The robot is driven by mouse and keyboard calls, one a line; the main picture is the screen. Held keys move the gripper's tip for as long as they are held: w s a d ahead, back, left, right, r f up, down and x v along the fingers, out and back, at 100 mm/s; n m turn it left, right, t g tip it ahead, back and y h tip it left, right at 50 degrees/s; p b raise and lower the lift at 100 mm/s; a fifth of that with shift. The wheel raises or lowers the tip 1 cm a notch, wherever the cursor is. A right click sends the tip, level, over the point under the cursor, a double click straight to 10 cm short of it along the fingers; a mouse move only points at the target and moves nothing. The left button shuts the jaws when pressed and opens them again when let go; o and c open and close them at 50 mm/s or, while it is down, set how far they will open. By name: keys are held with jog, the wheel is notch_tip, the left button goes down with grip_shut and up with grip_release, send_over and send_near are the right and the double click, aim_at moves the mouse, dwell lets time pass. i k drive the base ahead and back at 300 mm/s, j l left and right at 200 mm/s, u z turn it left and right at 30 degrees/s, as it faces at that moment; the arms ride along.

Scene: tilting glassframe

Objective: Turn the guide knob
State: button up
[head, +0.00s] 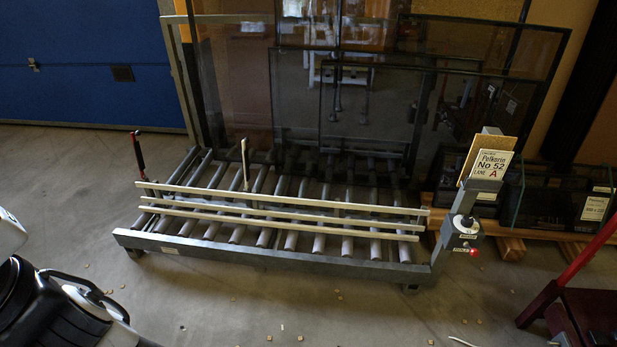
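A round knob (463,223) with a dark centre and pale surround sits on a grey control box on the post at the right end of the roller table. Small labels, too small to read surely, are below it, and a red knob or button (474,252) sticks out at the box's lower right. I cannot tell for certain which one is labelled as the guide. The roller table (270,262) carries long pale rails (290,208) across its rollers. White and black parts of my own arm show at the lower left, far from the post; no gripper fingertips show.
Dark glass panes (340,100) lean in a frame behind the rollers. A red-handled lever (138,150) stands at the table's left end. A sign (491,164) tops the post. A red cart (590,315) is at the lower right. The floor in front is open, with small scraps.

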aim_at(468, 221)
jog(key=i+l+z, duration=0.15)
jog(key=z, duration=0.3)
jog(key=i+l+z, duration=0.15)
jog(key=z, duration=0.35)
jog(key=i+l+z, duration=0.25)
jog(key=z, duration=0.2)
